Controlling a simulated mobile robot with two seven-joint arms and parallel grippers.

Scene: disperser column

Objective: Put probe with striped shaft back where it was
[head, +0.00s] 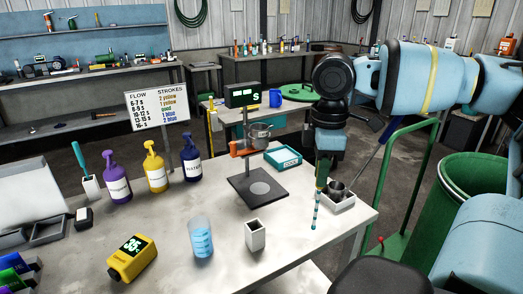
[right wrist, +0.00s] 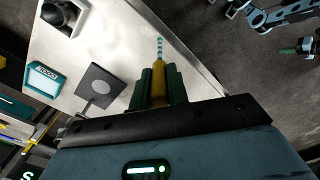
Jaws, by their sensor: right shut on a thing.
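My right gripper (head: 321,168) hangs above the right part of the table, pointing down. It is shut on the probe with the striped shaft (head: 315,211), whose teal-and-white shaft points down. The right wrist view shows the green fingers of the right gripper (right wrist: 157,84) on both sides of the probe's yellow handle (right wrist: 158,90); its striped shaft (right wrist: 160,48) sticks out beyond them. Whether its tip touches the table is unclear. A white square open holder (head: 255,236) stands left of the probe, apart from it. My left gripper is not in view.
A black plate stand (head: 258,190), a teal tray (head: 283,158), a blue-marked beaker (head: 201,237), a yellow meter (head: 132,259) and pump bottles (head: 155,168) occupy the table. A green bin (head: 455,205) stands right.

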